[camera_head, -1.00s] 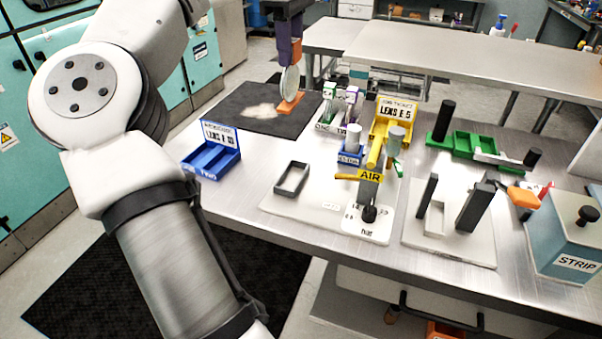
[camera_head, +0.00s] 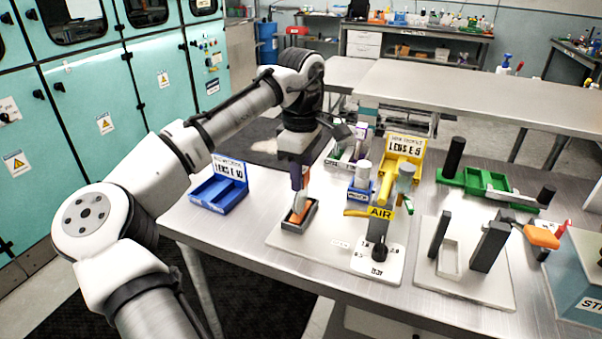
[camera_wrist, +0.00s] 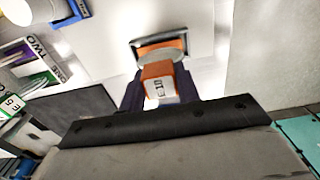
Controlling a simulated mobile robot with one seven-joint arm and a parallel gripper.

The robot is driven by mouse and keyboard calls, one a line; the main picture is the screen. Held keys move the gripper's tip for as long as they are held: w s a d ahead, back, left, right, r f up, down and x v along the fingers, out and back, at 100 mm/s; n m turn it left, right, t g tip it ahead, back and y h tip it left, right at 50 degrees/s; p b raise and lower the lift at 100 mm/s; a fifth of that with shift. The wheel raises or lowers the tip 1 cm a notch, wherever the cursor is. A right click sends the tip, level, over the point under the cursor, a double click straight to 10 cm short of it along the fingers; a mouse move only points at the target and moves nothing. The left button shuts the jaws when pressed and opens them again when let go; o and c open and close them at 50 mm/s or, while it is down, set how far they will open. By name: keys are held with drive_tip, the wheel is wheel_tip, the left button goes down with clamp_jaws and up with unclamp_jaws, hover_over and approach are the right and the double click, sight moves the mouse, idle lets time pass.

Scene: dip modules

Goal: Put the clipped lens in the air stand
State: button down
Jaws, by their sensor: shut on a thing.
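My gripper (camera_head: 300,178) points down with its purple fingers shut on the orange handle of the clipped lens (camera_head: 298,203). In the wrist view the handle (camera_wrist: 158,85) carries a small white label between the fingers, and the pale round lens lies beyond it. The lens hangs upright, with its orange foot at the dark rectangular frame of the air stand (camera_head: 312,222). The foot appears within the frame's outline; I cannot tell whether it rests on the bottom. The yellow AIR nozzle and sign (camera_head: 380,212) stand to the right, apart from my gripper.
A blue tray labelled LENS E 10 (camera_head: 222,198) stands left. A yellow ticket holder reading LENS E 5 (camera_head: 404,148) and a small blue holder (camera_head: 361,192) stand close behind right. A plate with dark posts (camera_head: 488,247) and a green tray (camera_head: 477,181) are farther right.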

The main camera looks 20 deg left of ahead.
drive_tip(key=shift+f, duration=0.35)
drive_tip(key=shift+f, duration=0.1)
drive_tip(key=c, duration=1)
unclamp_jaws()
